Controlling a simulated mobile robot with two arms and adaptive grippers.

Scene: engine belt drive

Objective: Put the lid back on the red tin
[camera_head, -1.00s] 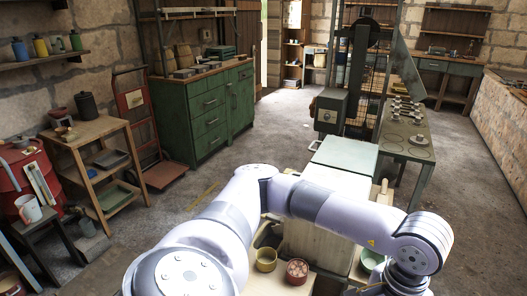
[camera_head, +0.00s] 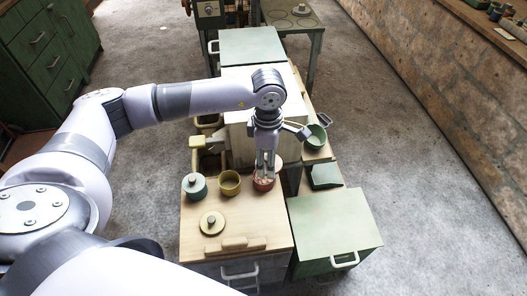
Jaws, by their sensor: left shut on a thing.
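The red tin (camera_head: 264,184) stands at the back right of the pale wooden bench top. My left gripper (camera_head: 266,172) points down at the tin, its fingers in front of and over the tin's top. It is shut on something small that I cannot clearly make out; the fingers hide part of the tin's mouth. A yellowish lid with a grey knob (camera_head: 212,223) lies flat on the bench, in front of the open yellow tin (camera_head: 229,184). My right gripper is not in view.
A teal tin with its lid on (camera_head: 194,187) stands at the left of the bench top. A wooden handle-like block (camera_head: 243,244) lies at the front edge. A green cabinet (camera_head: 336,222) stands to the right, and a green bowl (camera_head: 315,138) sits behind it.

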